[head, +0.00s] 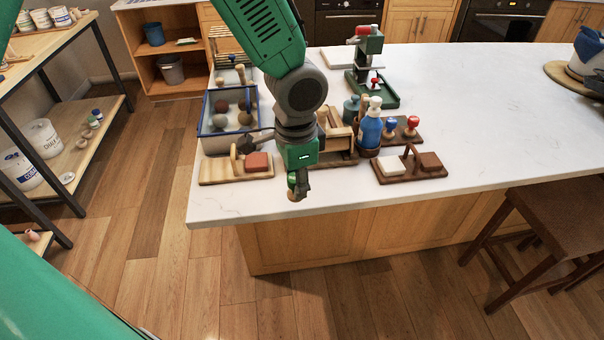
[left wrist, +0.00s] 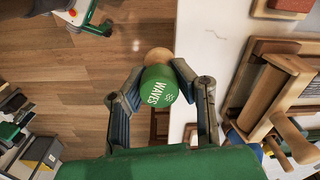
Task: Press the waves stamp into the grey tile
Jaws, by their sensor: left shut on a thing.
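My left gripper (head: 298,188) is shut on the green waves stamp (head: 291,179) near the counter's front edge. In the left wrist view the gripper (left wrist: 158,80) has a finger on each side of the stamp (left wrist: 158,88), which shows the word WAVES and a round wooden end. A grey tile is not clear to me. A light wooden carrier (head: 210,176) holds a reddish-brown tile (head: 257,161), left of the gripper. A dark carrier (head: 409,177) holds a whitish tile (head: 391,166) and a brown tile (head: 430,161), to the right. My right gripper is out of view.
A stool (head: 556,215) is at the right. The counter's right side (head: 500,105) is mostly clear.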

